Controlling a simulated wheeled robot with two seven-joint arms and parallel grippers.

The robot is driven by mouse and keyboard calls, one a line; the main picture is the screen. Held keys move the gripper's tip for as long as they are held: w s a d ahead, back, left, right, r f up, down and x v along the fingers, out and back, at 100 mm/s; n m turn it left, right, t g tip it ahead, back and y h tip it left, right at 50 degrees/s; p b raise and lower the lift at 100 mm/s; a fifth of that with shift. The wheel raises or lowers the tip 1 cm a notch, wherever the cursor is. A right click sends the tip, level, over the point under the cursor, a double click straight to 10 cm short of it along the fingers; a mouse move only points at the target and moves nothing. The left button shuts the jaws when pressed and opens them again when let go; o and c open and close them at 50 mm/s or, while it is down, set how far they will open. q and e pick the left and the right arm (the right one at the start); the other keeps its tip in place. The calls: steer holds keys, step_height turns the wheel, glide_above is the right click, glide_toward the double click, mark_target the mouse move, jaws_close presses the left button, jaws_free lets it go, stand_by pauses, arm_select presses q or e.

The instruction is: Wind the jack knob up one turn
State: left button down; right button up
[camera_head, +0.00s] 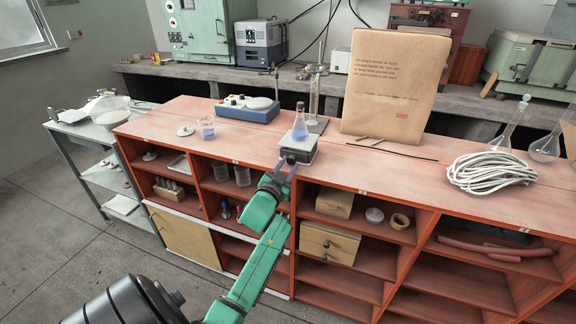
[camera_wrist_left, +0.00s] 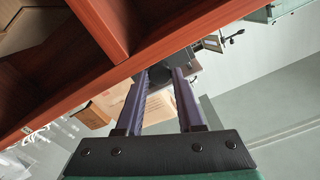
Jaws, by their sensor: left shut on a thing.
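The lab jack (camera_head: 303,155) is a small grey block near the front edge of the red bench. A flask with blue liquid (camera_head: 300,131) stands upright on its top plate. My left gripper (camera_head: 286,165) reaches up to the jack's front side, its fingers shut on the jack knob. In the left wrist view the two purple-grey fingers (camera_wrist_left: 160,76) point away, with a dark part, the knob (camera_wrist_left: 158,74), between their tips. The knob is mostly hidden in the head view. My right gripper is not in view.
A beaker (camera_head: 207,128) and a blue stirrer (camera_head: 247,109) stand left of the jack. A stand (camera_head: 316,120) is just behind it. A large brown package (camera_head: 390,85) and a coiled hose (camera_head: 490,172) are to the right. Open shelves lie below the bench top.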

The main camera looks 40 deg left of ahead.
arm_select(q)
steer(key=shift+m, duration=0.8)
steer(key=c, duration=0.5)
jaws_free()
